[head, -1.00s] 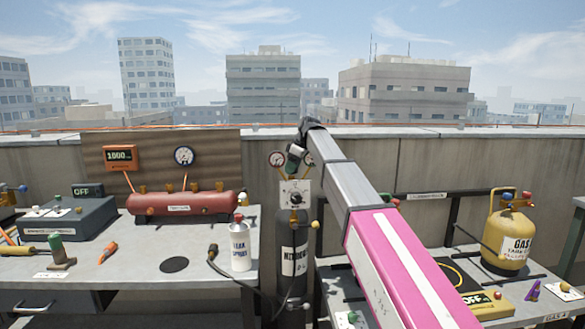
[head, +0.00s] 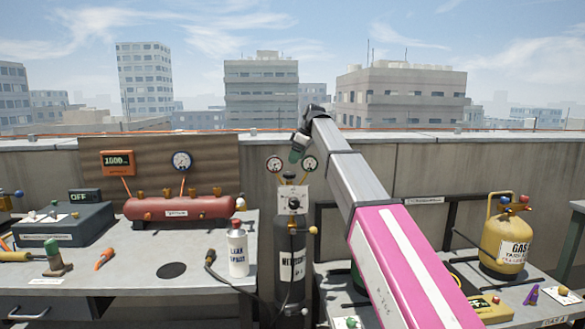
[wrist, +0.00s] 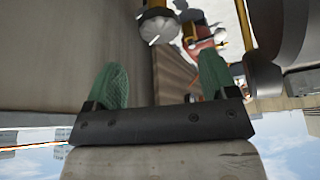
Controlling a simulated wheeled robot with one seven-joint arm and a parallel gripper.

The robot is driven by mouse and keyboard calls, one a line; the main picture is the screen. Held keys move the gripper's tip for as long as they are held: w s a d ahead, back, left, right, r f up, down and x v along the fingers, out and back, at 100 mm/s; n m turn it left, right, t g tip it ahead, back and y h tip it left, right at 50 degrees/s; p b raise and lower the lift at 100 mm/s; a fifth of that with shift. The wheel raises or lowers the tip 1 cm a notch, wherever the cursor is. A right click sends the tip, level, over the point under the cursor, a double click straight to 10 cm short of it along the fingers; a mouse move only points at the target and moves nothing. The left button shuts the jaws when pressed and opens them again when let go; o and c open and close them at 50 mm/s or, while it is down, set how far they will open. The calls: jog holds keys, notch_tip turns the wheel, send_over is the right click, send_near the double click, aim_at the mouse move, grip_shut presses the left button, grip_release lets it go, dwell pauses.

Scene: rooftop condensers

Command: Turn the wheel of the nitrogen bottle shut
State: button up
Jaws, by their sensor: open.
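The nitrogen bottle (head: 291,262) is a dark upright cylinder with a white label, standing in the gap between two benches. On its upper front is a pale plate with a round black knob (head: 294,202). Two round gauges stand above it, a left gauge (head: 274,164) and a right gauge (head: 310,163). A small dark part (head: 289,176) shows between them; I cannot tell if it is the wheel. My gripper (head: 296,154) is above the bottle top, near the gauges, apart from the black knob. In the wrist view its green fingers (wrist: 160,72) are spread with nothing between them.
The left bench holds a leak spray can (head: 238,250), a red tank (head: 180,208) and a grey box (head: 64,224). A yellow gas bottle (head: 507,242) stands on the right bench. A concrete parapet (head: 420,165) runs behind. A dark hose (head: 228,284) reaches the bottle.

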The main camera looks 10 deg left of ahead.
jog(key=shift+v, duration=1.9)
jog(key=n+h, duration=0.4)
jog(key=n, duration=0.8)
send_over(289, 173)
jog(key=shift+g, duration=0.3)
jog(key=f, duration=1)
jog(key=shift+w, duration=0.2)
jog(key=c, duration=0.9)
